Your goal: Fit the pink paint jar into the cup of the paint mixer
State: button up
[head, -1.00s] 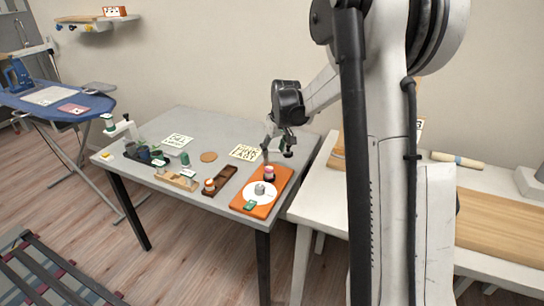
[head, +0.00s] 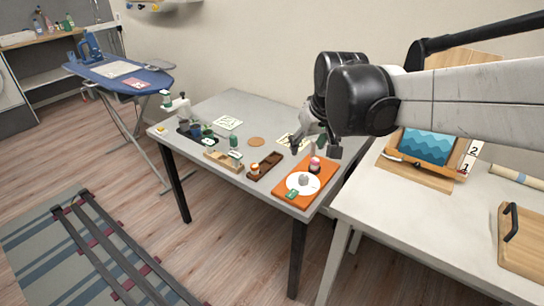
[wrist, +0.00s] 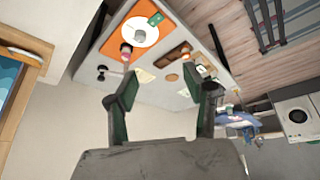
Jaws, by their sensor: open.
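A small jar with a pink band (head: 315,164), seemingly the pink paint jar, stands upright near the back of an orange board (head: 283,192). It also shows in the wrist view (wrist: 126,49), near the tip of the left finger in the picture. My gripper (head: 322,148) is open and empty, above and beside this jar; its spread fingers also show in the wrist view (wrist: 160,75). A white machine with an arm (head: 178,104) stands at the table's far left, behind small dark cups (head: 194,131). I cannot tell for sure whether this is the paint mixer.
The orange board bears a white disc (head: 294,187) with a grey lump and a green tag. A brown tray (head: 265,165) with a small jar, a wooden rack (head: 222,159), a round coaster (head: 256,142) and paper notes (head: 228,123) lie on the grey table. A white table adjoins on the right.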

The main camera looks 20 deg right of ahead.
jog(key=s+a+f+t, duration=0.1)
jog(key=s+a, duration=0.2)
jog(key=s, duration=0.5)
jog(key=s+a+f+t, duration=0.1)
jog(key=s+a, duration=0.2)
jog(key=s, duration=0.4)
jog(key=shift+s+a+f, duration=0.2)
jog(key=shift+s+a, duration=0.1)
jog(key=shift+s, duration=0.1)
